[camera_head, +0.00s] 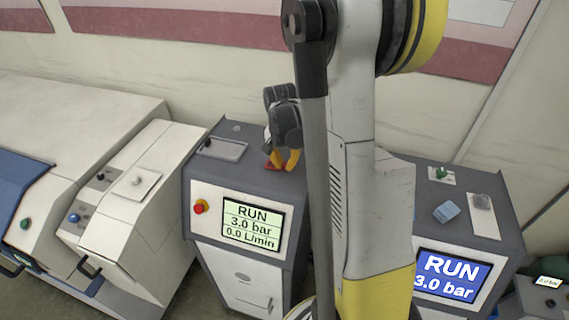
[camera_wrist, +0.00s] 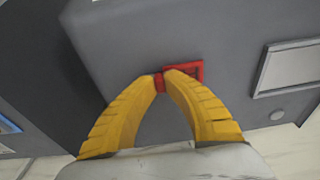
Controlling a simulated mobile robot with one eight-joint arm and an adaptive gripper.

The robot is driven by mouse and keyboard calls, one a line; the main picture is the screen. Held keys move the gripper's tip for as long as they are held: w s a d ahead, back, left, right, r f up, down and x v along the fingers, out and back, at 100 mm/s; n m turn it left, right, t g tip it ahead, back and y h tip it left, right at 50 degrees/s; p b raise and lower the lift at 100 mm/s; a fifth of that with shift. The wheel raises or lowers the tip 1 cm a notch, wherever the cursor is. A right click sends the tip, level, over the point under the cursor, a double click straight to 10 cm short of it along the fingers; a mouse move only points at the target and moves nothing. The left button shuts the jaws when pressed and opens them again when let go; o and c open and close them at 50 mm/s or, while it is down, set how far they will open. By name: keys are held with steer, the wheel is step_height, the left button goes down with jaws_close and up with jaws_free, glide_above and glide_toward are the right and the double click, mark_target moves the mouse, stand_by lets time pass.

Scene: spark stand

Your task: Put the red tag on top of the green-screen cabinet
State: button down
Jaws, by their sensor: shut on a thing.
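The green-screen cabinet (camera_head: 205,168) stands at the middle of the head view, with a pale green screen (camera_head: 252,224) on its sloped front. My gripper (camera_head: 283,163) is low over the grey top of that cabinet, with its yellow fingers pointing down. In the wrist view my gripper (camera_wrist: 164,78) is shut on the red tag (camera_wrist: 196,71). The tag is small and flat, and part of it is hidden by the fingertips. It also shows at the fingertips in the head view (camera_head: 273,165). It is at or very near the cabinet top; I cannot tell whether it touches.
A recessed tray (camera_head: 222,149) lies on the cabinet top, left of my gripper. A red knob (camera_head: 200,206) sits on the front.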

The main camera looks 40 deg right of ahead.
steer(key=shift+f, duration=0.2)
steer(key=c, duration=1.4)
jaws_free()
steer(key=shift+c, duration=0.2)
steer(key=shift+r, duration=0.1)
step_height(320, 180, up, 12)
steer(key=s+a, duration=0.1)
steer(key=shift+a, duration=0.25)
steer(key=shift+a+f, duration=0.1)
steer(key=shift+f, duration=0.15)
steer(key=s+a+f+n+t+b, duration=0.2)
steer(key=s+a+f+n+b, duration=0.1)
steer(key=a+b, duration=0.4)
steer(key=s+a+f+n+t+y+b, duration=0.1)
steer(key=s+a+f+n+t+b, duration=0.1)
steer(key=a+f+n+b, duration=0.3)
steer(key=s+a+f+n+t+b, duration=0.2)
steer(key=s+a+f+n+b, duration=0.2)
steer(key=a+f+b, duration=0.5)
steer(key=shift+s+a+b, duration=0.5)
steer(key=shift+a+b, duration=0.1)
steer(key=shift+a, duration=0.65)
